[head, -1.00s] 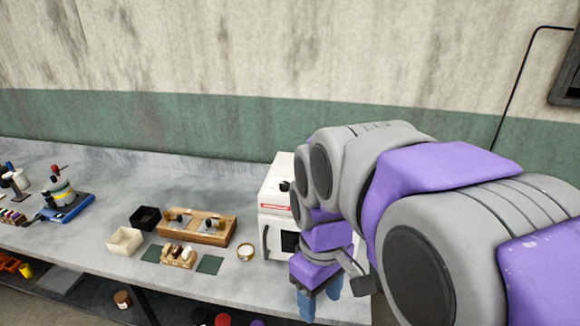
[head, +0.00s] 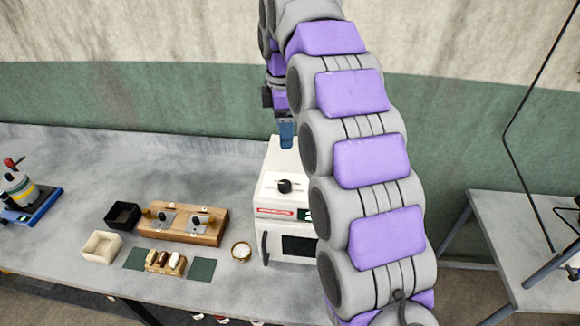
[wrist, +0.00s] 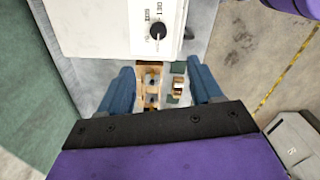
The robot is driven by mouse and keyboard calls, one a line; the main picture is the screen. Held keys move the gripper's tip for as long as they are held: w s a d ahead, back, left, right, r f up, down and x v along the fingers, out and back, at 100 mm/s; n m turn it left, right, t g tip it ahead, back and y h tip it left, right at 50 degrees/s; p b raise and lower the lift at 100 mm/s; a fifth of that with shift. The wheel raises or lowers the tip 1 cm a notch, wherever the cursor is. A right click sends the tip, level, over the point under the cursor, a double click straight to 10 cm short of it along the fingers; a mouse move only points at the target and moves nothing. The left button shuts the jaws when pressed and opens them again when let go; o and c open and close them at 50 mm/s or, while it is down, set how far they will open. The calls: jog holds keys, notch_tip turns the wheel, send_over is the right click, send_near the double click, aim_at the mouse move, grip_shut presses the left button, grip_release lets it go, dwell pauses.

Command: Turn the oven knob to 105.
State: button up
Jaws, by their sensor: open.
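The white oven (head: 276,165) stands on the bench, partly behind my arm in the head view. Its black round knob (head: 285,186) sits on the sloped upper panel, and the knob also shows in the wrist view (wrist: 158,32) with small dark markings beside it. I cannot read its exact setting. My gripper (head: 287,133) appears just above the oven's top in the head view, with blue fingers pointing down. In the wrist view my gripper (wrist: 160,88) has its fingers spread wide and empty. The knob is apart from both fingers.
Left of the oven are a round gold-rimmed dish (head: 241,251), a wooden block with fittings (head: 183,224), a black box (head: 123,214) and a cream box (head: 102,245). A second grey table (head: 520,225) stands at right. The bench behind the wooden block is clear.

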aim_at(286, 183)
jog(key=f+b, duration=0.2)
jog(key=f, duration=0.6)
jog(key=f+b, duration=0.3)
jog(key=f, duration=0.6)
jog(key=shift+w+d+f, duration=0.1)
jog(key=shift+w+f, duration=0.05)
jog(key=shift+w, duration=0.05)
jog(key=c, duration=1.1)
